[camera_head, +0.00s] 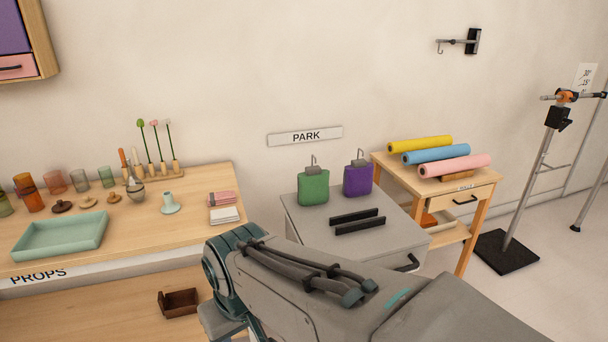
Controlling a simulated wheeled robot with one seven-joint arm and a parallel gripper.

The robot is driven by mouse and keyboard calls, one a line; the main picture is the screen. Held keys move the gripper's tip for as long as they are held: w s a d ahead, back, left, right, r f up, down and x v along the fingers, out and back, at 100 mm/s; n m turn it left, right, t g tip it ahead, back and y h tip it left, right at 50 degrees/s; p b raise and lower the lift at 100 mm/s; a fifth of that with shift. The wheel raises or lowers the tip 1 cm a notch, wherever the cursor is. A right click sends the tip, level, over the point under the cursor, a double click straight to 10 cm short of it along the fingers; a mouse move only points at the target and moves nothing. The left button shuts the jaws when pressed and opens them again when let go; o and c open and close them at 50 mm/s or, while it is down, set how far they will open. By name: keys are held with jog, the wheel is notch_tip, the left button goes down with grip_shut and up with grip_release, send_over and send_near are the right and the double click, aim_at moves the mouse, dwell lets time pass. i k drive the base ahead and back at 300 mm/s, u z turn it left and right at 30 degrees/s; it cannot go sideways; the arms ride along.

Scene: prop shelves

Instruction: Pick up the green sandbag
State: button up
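The green sandbag (314,187) stands upright on top of a grey cabinet (300,222) below the PARK sign. It has a metal handle loop at its top. A purple sandbag (358,178) of the same kind stands just to its right, with a small gap between them. My arm crosses the lower middle of the view, in front of and below the cabinet. Its gripper cannot be made out, so I cannot see whether it holds anything. The sandbag itself is not covered by my arm.
Two black bars (358,220) lie in front of the sandbags. A wooden props table (150,238) with a green tray (60,238) and small items is at left. A side table (470,190) with yellow, blue and pink rolls is at right, beside a stand (520,195) on a black base.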

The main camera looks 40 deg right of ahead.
aim_at(313, 189)
jog(key=z, duration=0.85)
jog(key=i, duration=1.25)
jog(key=z, duration=0.55)
